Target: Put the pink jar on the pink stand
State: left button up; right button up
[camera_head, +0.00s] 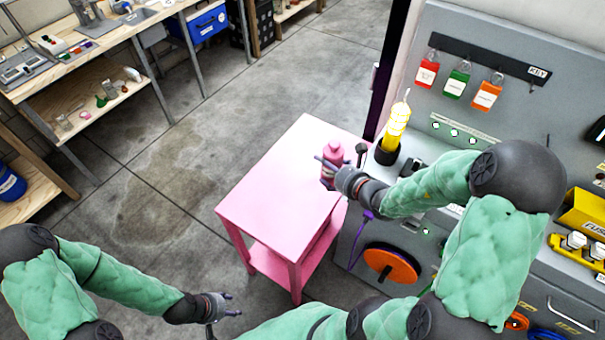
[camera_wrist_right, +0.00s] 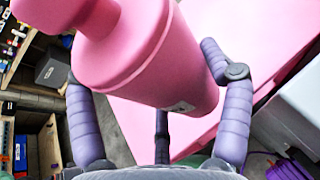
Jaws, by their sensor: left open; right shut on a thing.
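The pink jar (camera_head: 333,158) is at the right back part of the pink stand's top. My right gripper (camera_head: 331,172) is shut around it, and in the right wrist view the jar (camera_wrist_right: 150,50) sits between the purple fingers. The pink stand (camera_head: 270,185) is a small table with a lower shelf; its top also shows behind the jar in the right wrist view (camera_wrist_right: 260,40). I cannot tell whether the jar's base touches the top. My left gripper (camera_head: 222,308) is open and empty, low at the front left of the stand.
A grey panel bench with colored tags (camera_head: 460,80) stands on the right, with a yellow lamp in a black holder (camera_head: 390,145) close to the stand. A wooden workbench (camera_head: 100,45) is at the upper left. The concrete floor left of the stand is clear.

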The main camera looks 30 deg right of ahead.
jog(key=shift+w+d+f+b, duration=0.2)
jog(key=shift+w+f+b, duration=1.1)
jog(key=shift+w+f, duration=0.95)
jog(key=shift+w+d+f+b, duration=0.25)
jog(key=shift+w+f+b, duration=1)
jog(key=shift+w+f, duration=0.95)
jog(key=shift+w+d+f+b, duration=0.2)
jog(key=shift+w+f+b, duration=1.1)
jog(key=shift+w+f, duration=0.95)
jog(key=shift+w+r, duration=0.15)
jog(key=shift+r, duration=0.1)
jog(key=shift+f, duration=0.15)
jog(key=o, duration=1.1)
jog(key=shift+o, duration=0.2)
